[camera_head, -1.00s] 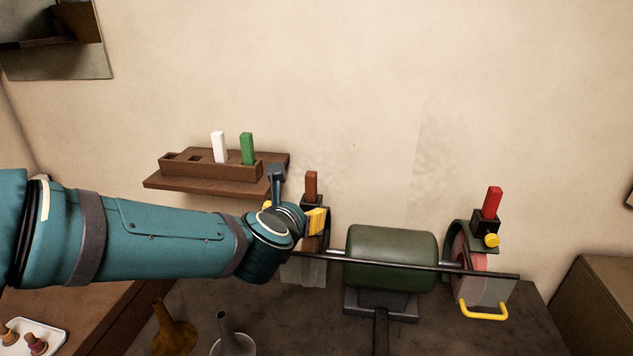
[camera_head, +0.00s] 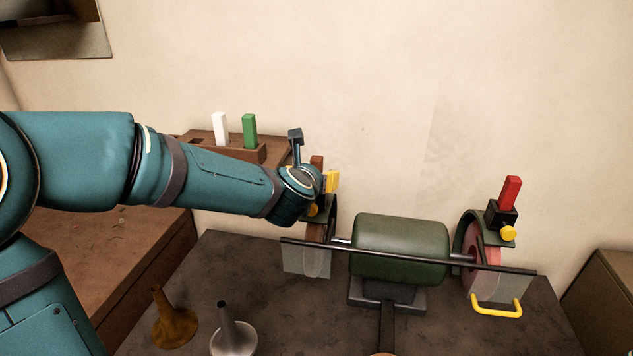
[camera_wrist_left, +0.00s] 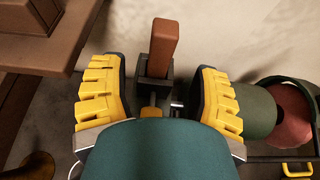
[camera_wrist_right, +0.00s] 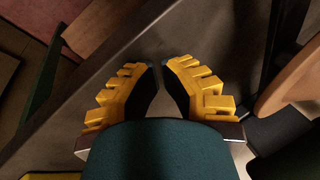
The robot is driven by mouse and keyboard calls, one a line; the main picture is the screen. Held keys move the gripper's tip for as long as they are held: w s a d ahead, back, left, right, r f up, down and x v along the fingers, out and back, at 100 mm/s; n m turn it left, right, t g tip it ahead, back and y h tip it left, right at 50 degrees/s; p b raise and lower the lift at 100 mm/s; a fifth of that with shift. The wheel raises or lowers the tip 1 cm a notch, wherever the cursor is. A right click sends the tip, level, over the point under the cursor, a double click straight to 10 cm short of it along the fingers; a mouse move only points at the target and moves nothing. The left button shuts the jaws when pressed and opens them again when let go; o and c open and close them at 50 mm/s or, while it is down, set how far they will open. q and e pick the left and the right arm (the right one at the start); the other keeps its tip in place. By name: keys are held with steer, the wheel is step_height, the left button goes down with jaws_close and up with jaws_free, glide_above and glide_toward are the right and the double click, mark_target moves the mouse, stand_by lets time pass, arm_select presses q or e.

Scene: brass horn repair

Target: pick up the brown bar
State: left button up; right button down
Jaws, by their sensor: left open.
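The brown bar (camera_head: 316,161) stands upright above the left wheel of the bench grinder, mostly hidden behind my left gripper (camera_head: 328,182) in the head view. In the left wrist view the brown bar (camera_wrist_left: 164,42) rises from a dark square holder (camera_wrist_left: 153,78). My left gripper (camera_wrist_left: 160,72) is open, one yellow finger on each side of the bar and holder, with clear gaps on both sides. My right gripper (camera_wrist_right: 160,72) shows only in its own wrist view; its fingertips are close together with nothing visible between them.
The green grinder body (camera_head: 400,248) and a long dark rod lie to the right. A red bar (camera_head: 510,192) stands over the right wheel. A wooden shelf rack holds a white bar (camera_head: 220,129) and a green bar (camera_head: 249,131). Two funnel-like horn parts stand at the front.

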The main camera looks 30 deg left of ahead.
arm_select(q)
steer(key=x, duration=0.5)
steer(key=shift+w+f, duration=0.1)
steer(key=shift+f, duration=0.05)
steer(key=shift+c, duration=0.2)
jaws_close()
